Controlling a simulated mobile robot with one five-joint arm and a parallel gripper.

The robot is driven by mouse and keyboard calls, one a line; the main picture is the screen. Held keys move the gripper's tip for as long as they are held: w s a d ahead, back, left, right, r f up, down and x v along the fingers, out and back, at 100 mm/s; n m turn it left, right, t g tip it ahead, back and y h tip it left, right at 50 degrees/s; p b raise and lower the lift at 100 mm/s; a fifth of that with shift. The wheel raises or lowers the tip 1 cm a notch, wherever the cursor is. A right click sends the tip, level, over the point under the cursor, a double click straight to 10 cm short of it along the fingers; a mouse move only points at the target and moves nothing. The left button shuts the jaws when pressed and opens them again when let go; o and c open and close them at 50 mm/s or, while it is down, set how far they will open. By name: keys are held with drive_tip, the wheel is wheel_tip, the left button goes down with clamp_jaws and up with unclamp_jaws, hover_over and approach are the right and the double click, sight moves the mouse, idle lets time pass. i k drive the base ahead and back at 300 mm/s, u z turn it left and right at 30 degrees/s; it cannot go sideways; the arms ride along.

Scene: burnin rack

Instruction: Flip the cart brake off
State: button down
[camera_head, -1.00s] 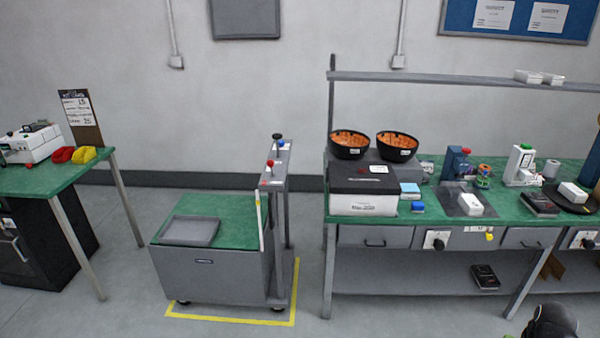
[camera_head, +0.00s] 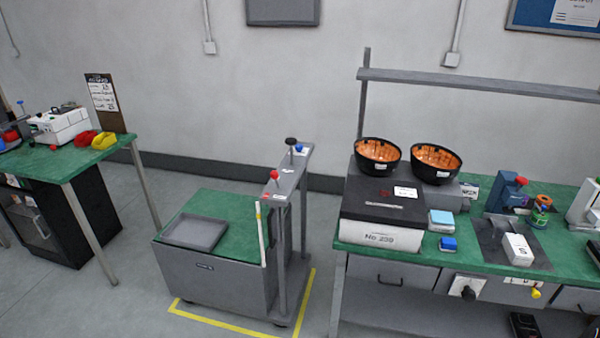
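The cart (camera_head: 215,283) is a grey box on small casters with a green top, standing inside a yellow floor outline. A grey post panel (camera_head: 288,172) rises at its right side. On the panel are a red knob (camera_head: 274,175), a small blue knob (camera_head: 298,148) and a dark knob on a thin stem (camera_head: 291,141). Which of these is the brake cannot be told. My gripper is not in view.
A grey tray (camera_head: 195,233) lies on the cart. A green workbench (camera_head: 470,257) with orange-lined bowls (camera_head: 378,154), a black-lidded box (camera_head: 382,215) and tools stands close on the right. A green table (camera_head: 60,165) stands left. Floor in front of the cart looks clear.

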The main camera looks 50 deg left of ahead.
sight(275, 174)
drive_tip(key=i, duration=0.7)
drive_tip(key=u, duration=3.55)
drive_tip(key=i, duration=0.1)
drive_tip(key=z, duration=1.85)
drive_tip(key=k, duration=0.15)
drive_tip(key=u, duration=2.3)
drive_tip(key=i, duration=0.95)
drive_tip(key=u, duration=0.2)
drive_tip(key=k, duration=0.9)
drive_tip(key=z, duration=0.15)
drive_tip(key=i, duration=0.75)
